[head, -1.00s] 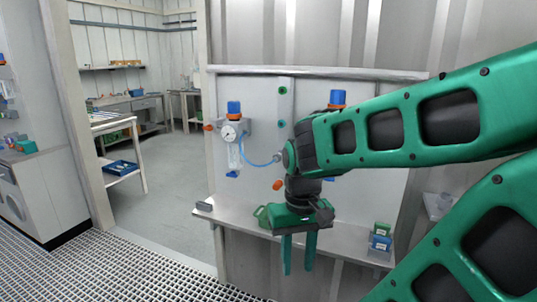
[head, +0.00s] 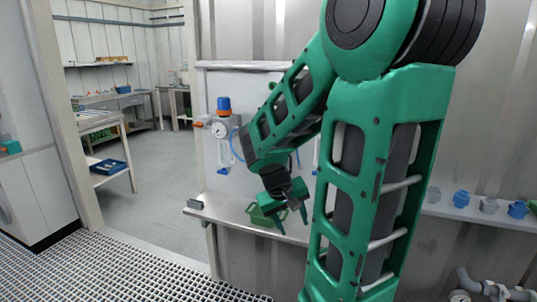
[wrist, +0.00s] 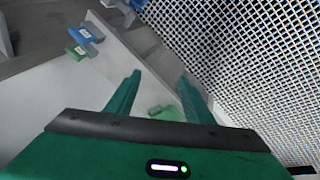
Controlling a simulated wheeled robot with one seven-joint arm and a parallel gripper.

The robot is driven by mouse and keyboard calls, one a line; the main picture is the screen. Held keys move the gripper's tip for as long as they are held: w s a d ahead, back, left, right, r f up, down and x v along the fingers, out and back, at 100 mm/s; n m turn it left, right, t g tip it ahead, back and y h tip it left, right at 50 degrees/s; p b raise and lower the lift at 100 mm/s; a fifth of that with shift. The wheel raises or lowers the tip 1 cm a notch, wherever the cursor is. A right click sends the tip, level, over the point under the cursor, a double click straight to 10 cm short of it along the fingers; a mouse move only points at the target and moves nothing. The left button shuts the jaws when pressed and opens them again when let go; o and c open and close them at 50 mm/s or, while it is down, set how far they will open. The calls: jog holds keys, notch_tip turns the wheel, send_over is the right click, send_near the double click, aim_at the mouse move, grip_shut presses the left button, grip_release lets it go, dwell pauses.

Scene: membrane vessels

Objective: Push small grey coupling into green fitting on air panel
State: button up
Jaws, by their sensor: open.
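My gripper (head: 293,227) is open and empty, angled down over the steel shelf in front of the white air panel (head: 208,88). I cannot tell whether this piece is the coupling.
Blue and grey cups (head: 489,204) stand on a ledge at right. Blue (wrist: 86,34) and green boxes show in the wrist view.

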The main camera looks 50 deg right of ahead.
jog(key=w+d+n+h, duration=0.2)
jog(key=w+d+h, duration=0.35)
jog(key=d, duration=0.25)
jog(key=w+d+r+n+t+h, duration=0.1)
jog(key=w+r+n+t+h, duration=0.2)
jog(key=w, duration=0.6)
jog(key=w+d+r+n+t+h, duration=0.1)
jog(key=w+r+n+t+h, duration=0.2)
jog(key=w, duration=0.6)
notch_tip(320, 180, up, 2)
jog(key=n, duration=0.3)
jog(key=shift+w+t, duration=0.2)
jog(key=shift+t, duration=0.2)
jog(key=shift+x, duration=4.5)
jog(key=shift+s+r, duration=0.1)
jog(key=shift+r, duration=0.05)
jog(key=shift+r, duration=0.1)
